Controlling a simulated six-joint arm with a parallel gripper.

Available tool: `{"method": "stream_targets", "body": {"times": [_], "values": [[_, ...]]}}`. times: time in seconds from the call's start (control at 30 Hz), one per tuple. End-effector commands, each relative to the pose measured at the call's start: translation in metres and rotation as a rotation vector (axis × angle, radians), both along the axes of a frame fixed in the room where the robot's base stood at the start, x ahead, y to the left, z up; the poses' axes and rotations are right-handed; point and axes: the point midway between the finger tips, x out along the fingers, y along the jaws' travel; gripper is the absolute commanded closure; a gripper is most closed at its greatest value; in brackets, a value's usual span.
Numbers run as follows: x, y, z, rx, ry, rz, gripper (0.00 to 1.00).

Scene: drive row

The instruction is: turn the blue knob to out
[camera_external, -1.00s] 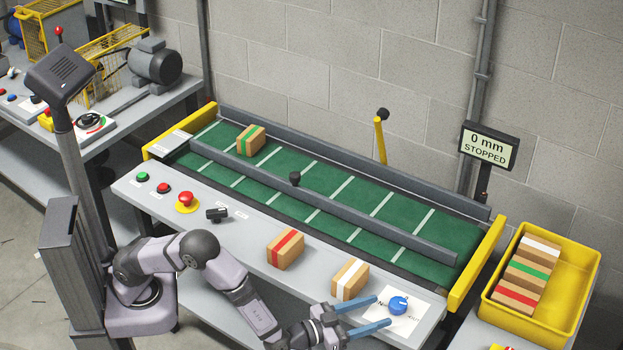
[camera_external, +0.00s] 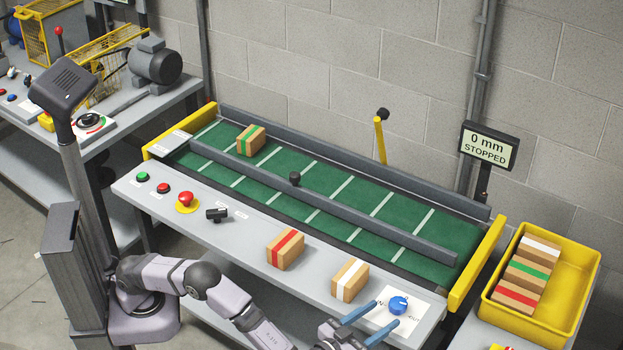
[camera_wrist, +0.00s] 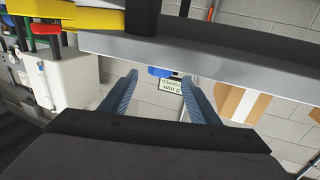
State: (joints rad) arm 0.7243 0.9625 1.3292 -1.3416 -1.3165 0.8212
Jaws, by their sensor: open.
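The blue knob (camera_external: 398,305) sits on a white label plate (camera_external: 412,296) at the right end of the grey control panel. A white mark shows on the knob, but the plate's lettering is partly covered and too small to read fully. My gripper (camera_external: 377,322) is open, its two blue fingers pointing toward the knob from the front. The fingertips look close to the knob; I cannot tell whether they touch it. In the wrist view the two fingers (camera_wrist: 158,88) are apart with nothing between them, and a blue piece, likely the knob (camera_wrist: 158,71), shows beyond them at the panel edge.
A white-striped box (camera_external: 350,280) stands just left of the knob, and a red-striped box (camera_external: 285,250) farther left. The green conveyor (camera_external: 390,238) lies behind. A yellow bin (camera_external: 575,270) stands right. The display (camera_external: 488,146) reads 0 mm, STOPPED.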

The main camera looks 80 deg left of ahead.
Motion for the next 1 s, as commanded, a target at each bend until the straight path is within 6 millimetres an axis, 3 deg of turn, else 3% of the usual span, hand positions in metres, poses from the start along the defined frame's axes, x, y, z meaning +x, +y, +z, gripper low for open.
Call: {"method": "stream_targets", "body": {"times": [0.6,1.0], "values": [[0.056,0.032,0.000,-0.001,0.000,0.000,0.44],[0.064,0.036,0.000,0.000,-0.001,-0.002,0.44]]}}
